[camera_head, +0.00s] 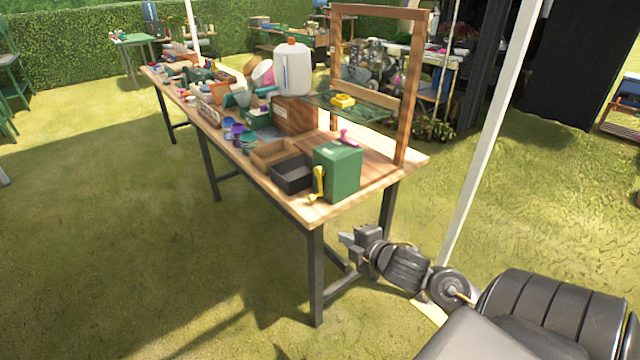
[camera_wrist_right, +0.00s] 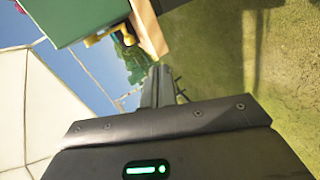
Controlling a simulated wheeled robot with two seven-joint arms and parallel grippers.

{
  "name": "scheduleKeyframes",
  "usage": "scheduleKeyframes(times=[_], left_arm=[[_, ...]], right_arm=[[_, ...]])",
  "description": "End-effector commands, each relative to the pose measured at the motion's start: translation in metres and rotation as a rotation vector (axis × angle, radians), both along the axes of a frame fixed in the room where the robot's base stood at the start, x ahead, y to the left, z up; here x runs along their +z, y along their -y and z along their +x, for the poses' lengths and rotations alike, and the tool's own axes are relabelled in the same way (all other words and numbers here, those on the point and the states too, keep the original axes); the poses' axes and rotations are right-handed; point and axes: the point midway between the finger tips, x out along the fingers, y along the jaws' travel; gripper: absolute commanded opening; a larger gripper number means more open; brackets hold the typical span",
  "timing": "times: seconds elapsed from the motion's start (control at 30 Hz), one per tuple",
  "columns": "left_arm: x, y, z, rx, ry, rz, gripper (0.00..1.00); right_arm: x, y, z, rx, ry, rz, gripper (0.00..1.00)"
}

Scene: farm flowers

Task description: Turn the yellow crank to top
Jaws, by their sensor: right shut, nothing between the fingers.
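A green box (camera_head: 338,172) stands near the front right corner of the wooden table, with the yellow crank (camera_head: 318,184) on its left face. The crank's arm looks near vertical, its lower end near the table top. My right gripper (camera_head: 344,240) is shut and empty, below the table top and apart from the crank. In the right wrist view the gripper fingers (camera_wrist_right: 158,86) show shut, with part of the green box (camera_wrist_right: 70,18) and a yellow part of the crank (camera_wrist_right: 95,40) beyond them. My left gripper is in neither view.
The wooden table (camera_head: 318,211) has dark legs and a front edge near my right gripper. A black tray (camera_head: 291,174) sits left of the green box, and a wooden frame (camera_head: 412,85) rises behind it. A white pole (camera_head: 485,150) stands to the right.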

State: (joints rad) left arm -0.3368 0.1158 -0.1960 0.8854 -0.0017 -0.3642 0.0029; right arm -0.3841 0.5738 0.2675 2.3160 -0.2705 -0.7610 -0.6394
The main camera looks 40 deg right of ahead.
Motion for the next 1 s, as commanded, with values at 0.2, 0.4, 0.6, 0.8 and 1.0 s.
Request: scheduleKeyframes(times=[0.2,0.4,0.6,0.8,1.0], left_arm=[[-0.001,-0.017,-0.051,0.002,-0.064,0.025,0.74],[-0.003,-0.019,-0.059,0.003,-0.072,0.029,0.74],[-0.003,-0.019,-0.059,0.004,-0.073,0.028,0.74],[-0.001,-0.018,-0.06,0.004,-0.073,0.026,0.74],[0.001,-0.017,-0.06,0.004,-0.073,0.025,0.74]], right_arm=[[0.049,0.022,0.014,0.051,0.053,-0.141,0.0],[0.053,0.024,0.016,0.059,0.06,-0.163,0.0],[0.049,0.026,0.029,0.056,0.061,-0.159,0.0],[0.039,0.028,0.066,0.056,0.063,-0.157,0.0],[0.026,0.032,0.105,0.056,0.061,-0.156,0.0]])
